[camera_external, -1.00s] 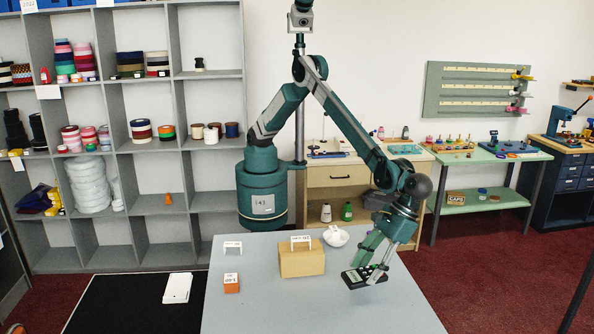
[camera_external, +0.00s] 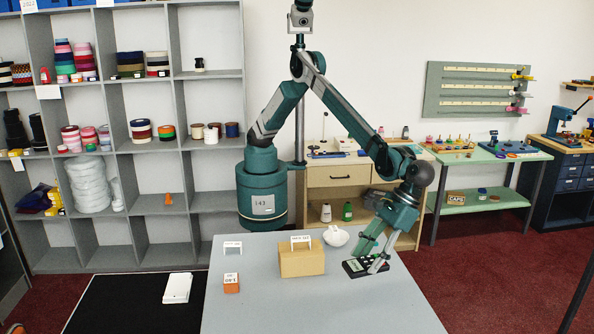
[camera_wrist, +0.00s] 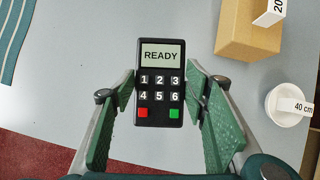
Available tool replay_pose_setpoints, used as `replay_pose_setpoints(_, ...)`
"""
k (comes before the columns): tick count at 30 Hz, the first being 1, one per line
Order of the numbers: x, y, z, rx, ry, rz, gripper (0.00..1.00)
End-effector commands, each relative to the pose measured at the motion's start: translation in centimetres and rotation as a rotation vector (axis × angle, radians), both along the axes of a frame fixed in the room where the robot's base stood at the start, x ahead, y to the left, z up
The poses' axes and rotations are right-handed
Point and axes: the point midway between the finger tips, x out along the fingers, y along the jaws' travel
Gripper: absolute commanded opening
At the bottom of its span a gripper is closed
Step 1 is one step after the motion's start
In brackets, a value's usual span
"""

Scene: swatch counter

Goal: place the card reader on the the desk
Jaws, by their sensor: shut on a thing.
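The card reader (camera_external: 358,268) is black, with a pale screen reading READY and number keys. It lies flat at or just above the right part of the grey desk (camera_external: 300,310); I cannot tell whether it touches. In the wrist view the card reader (camera_wrist: 160,85) is upright in the picture, with red and green keys at its lower end. My gripper (camera_external: 369,259) is shut on it, with a green finger along each long side. The gripper (camera_wrist: 162,78) fingers hide part of its edges in the wrist view.
A tan box (camera_external: 302,264) with a label stands left of the reader. Behind it is a white bowl (camera_external: 336,237) with a tag. An orange block (camera_external: 231,288) and a white tag (camera_external: 233,244) are farther left. The front of the desk is clear.

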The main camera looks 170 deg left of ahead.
Motion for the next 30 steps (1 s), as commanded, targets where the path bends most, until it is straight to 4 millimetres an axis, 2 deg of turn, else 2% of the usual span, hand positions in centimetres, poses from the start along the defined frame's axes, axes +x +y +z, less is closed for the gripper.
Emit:
replay_pose_setpoints(7, 0.0, 0.0, -0.7, 0.0, 0.0, 0.0, 0.28)
replay_pose_setpoints(19, 0.0, 0.0, -3.8, 0.0, 0.0, 0.0, 0.28)
replay_pose_setpoints(30, 0.0, 0.0, -4.1, 0.0, 0.0, 0.0, 0.28)
